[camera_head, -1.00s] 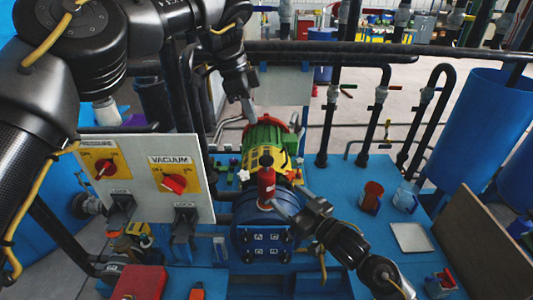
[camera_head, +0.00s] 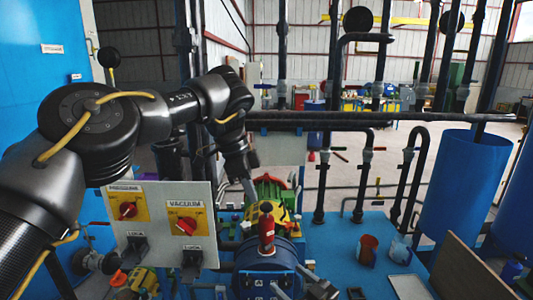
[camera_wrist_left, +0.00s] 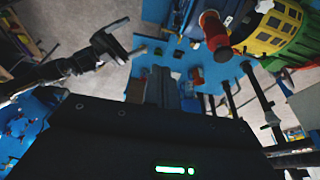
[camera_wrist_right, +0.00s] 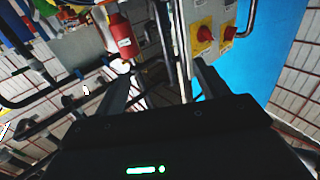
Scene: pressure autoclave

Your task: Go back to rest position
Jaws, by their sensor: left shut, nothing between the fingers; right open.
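My left gripper (camera_head: 251,188) points down, shut and empty, just left of the green and yellow motor-like unit (camera_head: 268,188) in the head view. Its shut fingers also show in the left wrist view (camera_wrist_left: 175,92). My right gripper (camera_head: 296,279) is low in the head view, in front of the blue machine, and partly cut off by the bottom edge. In the right wrist view its fingers (camera_wrist_right: 162,85) are spread with nothing held. My right gripper also shows open in the left wrist view (camera_wrist_left: 122,45).
A red cylinder (camera_head: 266,229) stands upright near both grippers. The white panel (camera_head: 156,222) with red knobs is left of them. Black pipes (camera_head: 365,170) rise behind. A red cup (camera_head: 367,249) sits on the blue table (camera_head: 345,232), with a blue tank (camera_head: 462,185) further right.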

